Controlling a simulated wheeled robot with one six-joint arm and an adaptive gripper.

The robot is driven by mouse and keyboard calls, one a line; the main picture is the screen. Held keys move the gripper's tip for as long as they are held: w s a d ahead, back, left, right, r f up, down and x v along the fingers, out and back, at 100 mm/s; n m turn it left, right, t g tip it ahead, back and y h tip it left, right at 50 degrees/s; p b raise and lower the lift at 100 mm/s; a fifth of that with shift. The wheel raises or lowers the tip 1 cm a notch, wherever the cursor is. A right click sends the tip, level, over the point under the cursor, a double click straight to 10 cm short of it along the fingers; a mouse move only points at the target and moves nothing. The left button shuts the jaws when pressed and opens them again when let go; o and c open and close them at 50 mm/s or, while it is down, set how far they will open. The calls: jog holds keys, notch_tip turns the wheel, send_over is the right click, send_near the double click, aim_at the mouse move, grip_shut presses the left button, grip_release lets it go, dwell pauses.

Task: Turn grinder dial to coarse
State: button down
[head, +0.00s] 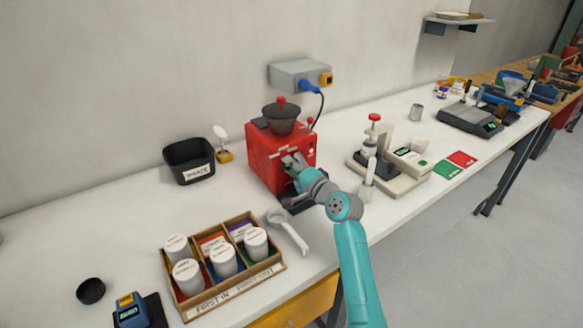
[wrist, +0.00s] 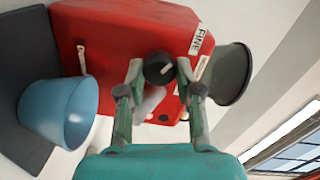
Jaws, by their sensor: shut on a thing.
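The red grinder (head: 268,158) with a dark hopper (head: 281,120) stands against the back of the white bench. In the wrist view its red body (wrist: 125,35) fills the upper middle, turned sideways. The black dial (wrist: 158,68) with a pale pointer line sits between my fingertips. A label reading FINE (wrist: 202,40) is beside it; other labels are too small to read. My gripper (head: 290,162) is at the grinder's front. In the wrist view my gripper (wrist: 160,72) has its two fingers closed on the dial's sides. In the head view the dial is hidden behind my gripper.
A blue cup (wrist: 60,112) sits on the grinder's dark base in the wrist view. A wooden box of white-lidded jars (head: 190,311), a white scoop-like tool (head: 290,232) and a black waste bin (head: 178,153) are nearby. A press-like device (head: 398,185) stands to the right.

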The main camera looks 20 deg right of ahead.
jog(key=c, duration=0.8)
grip_release()
jog(key=shift+o, duration=0.2)
jog(key=shift+s, duration=0.1)
jog(key=v, duration=1.1)
jog(key=shift+s+d, duration=0.25)
jog(key=shift+s, duration=0.1)
